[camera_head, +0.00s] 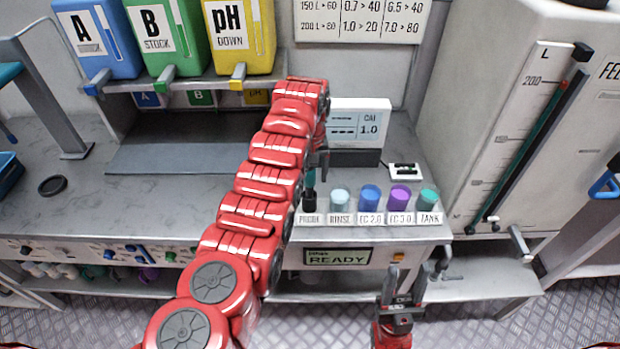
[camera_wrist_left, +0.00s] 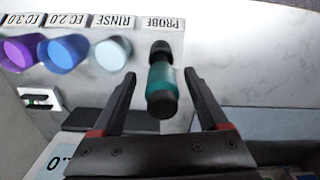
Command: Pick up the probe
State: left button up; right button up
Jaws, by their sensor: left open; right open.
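The probe (camera_head: 309,198) is a dark, slim upright piece behind the PROBE label at the left end of the row. My left arm partly hides it in the head view. In the left wrist view the probe (camera_wrist_left: 161,82) has a teal body with black ends. My left gripper (camera_wrist_left: 161,76) is open, with one finger on each side of the probe and a visible gap to each finger. In the head view my left gripper (camera_head: 316,160) is mostly hidden by its arm, just above the probe. My right gripper (camera_head: 402,290) is open and empty in front of the counter.
Right of the probe stand several cups: RINSE (camera_head: 340,199), blue EC 2.0 (camera_head: 370,197), purple EC 3.0 (camera_head: 400,197) and green TANK (camera_head: 429,200). A CAL display (camera_head: 362,119) stands behind. A small device (camera_head: 404,170) lies nearby. A tall tank (camera_head: 500,110) bounds the right.

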aim_at(310, 183)
pick_arm(q)
notch_tip(310, 183, down, 3)
jog(key=shift+s+a+r+p, duration=0.1)
jog(key=shift+a+r+p, duration=0.1)
jog(key=shift+p, duration=0.1)
jog(key=shift+d+f, duration=0.1)
jog(key=shift+f, duration=0.1)
grip_shut()
